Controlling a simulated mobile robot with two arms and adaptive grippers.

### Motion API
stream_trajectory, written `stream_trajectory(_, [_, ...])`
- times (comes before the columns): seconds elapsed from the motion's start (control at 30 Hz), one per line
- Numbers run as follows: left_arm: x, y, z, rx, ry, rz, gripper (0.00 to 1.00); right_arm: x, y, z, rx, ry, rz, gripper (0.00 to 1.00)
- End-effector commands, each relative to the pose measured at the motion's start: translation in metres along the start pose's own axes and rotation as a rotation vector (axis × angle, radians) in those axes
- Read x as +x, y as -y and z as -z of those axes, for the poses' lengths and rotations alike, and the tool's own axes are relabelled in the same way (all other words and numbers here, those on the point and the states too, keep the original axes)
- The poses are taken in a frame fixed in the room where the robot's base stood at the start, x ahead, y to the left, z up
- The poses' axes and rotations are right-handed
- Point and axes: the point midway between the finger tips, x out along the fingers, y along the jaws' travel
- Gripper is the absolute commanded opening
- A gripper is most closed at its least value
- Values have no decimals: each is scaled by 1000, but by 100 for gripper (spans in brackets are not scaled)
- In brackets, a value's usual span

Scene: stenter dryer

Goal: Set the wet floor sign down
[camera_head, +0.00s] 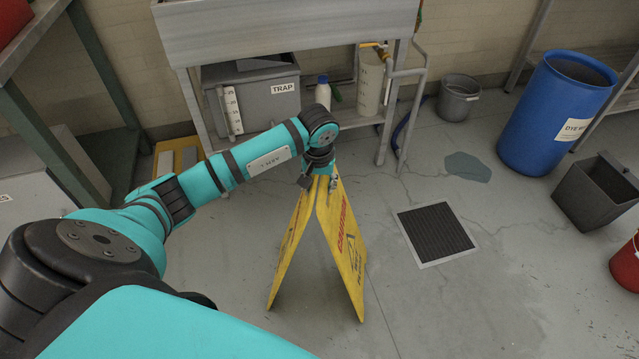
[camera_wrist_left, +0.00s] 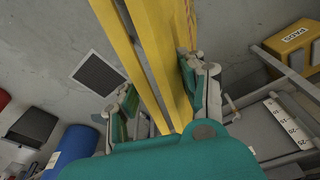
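The yellow wet floor sign (camera_head: 342,245) stands in an open A-shape in the head view, with red lettering on its right panel. My left gripper (camera_head: 319,182) is at its top edge. My right gripper is not in view.
A floor drain grate (camera_head: 435,232) lies right of the sign, with a dark wet patch (camera_head: 467,167) behind it. A blue drum (camera_head: 548,120), a grey bin (camera_head: 594,192) and a red bucket (camera_head: 629,264) stand at right. A metal sink stand (camera_head: 290,30) is behind. Floor in front is clear.

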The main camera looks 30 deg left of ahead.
Motion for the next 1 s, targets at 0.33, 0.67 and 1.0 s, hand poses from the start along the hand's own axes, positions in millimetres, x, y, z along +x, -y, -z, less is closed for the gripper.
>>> stream_trajectory(0.33, [0, 0, 0, 0, 0, 0, 63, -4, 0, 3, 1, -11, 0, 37])
stream_trajectory(0.67, [-23, 0, 2, 1, -4, -2, 63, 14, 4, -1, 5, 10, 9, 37])
stream_trajectory(1.0, [-96, 0, 2, 1, -4, 0, 63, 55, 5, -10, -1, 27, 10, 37])
